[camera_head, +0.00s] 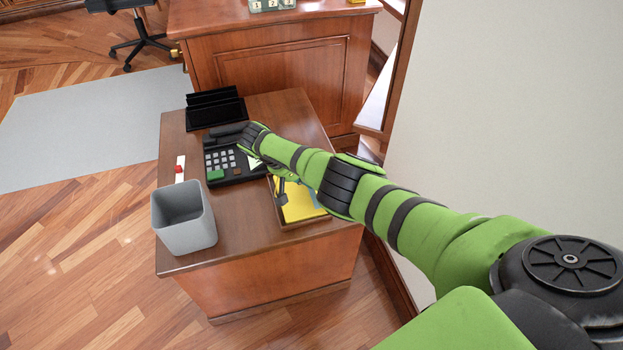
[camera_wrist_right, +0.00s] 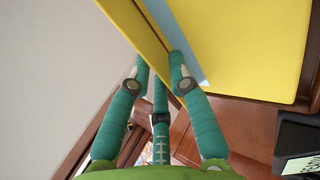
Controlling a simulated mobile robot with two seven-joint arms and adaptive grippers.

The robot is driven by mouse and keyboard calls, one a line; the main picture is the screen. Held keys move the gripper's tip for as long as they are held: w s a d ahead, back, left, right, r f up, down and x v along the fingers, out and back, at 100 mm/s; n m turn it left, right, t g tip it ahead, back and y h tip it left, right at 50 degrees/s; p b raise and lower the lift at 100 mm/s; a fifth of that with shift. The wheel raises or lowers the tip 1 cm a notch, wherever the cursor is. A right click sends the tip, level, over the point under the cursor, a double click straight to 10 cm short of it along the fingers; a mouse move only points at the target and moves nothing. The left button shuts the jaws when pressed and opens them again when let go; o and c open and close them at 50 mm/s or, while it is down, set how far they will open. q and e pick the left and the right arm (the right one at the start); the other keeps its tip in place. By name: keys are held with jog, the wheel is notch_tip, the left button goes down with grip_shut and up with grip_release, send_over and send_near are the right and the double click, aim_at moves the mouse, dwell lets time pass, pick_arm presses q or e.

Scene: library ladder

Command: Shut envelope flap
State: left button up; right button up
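The yellow envelope (camera_head: 298,203) lies in a brown tray on the desk, partly hidden by my right arm. In the right wrist view the envelope body (camera_wrist_right: 250,45) fills the upper right, with a blue-grey strip along its left side. A narrow raised yellow panel (camera_wrist_right: 140,25), apparently the flap, stands to the left of that strip. My right gripper (camera_wrist_right: 161,62) has its teal fingertips around the panel's lower part, close together. Whether they press on it I cannot tell. My left gripper is in neither view.
On the desk (camera_head: 240,225) are a dark telephone (camera_head: 222,160), a black file rack (camera_head: 215,108), a grey bin (camera_head: 184,218) at the left edge and a red and white item (camera_head: 180,168). A pale wall (camera_head: 500,110) rises on the right. A larger desk (camera_head: 265,65) stands behind.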

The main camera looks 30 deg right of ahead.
dwell(0.3)
jog(key=v, duration=1.2)
jog(key=shift+d, duration=0.1)
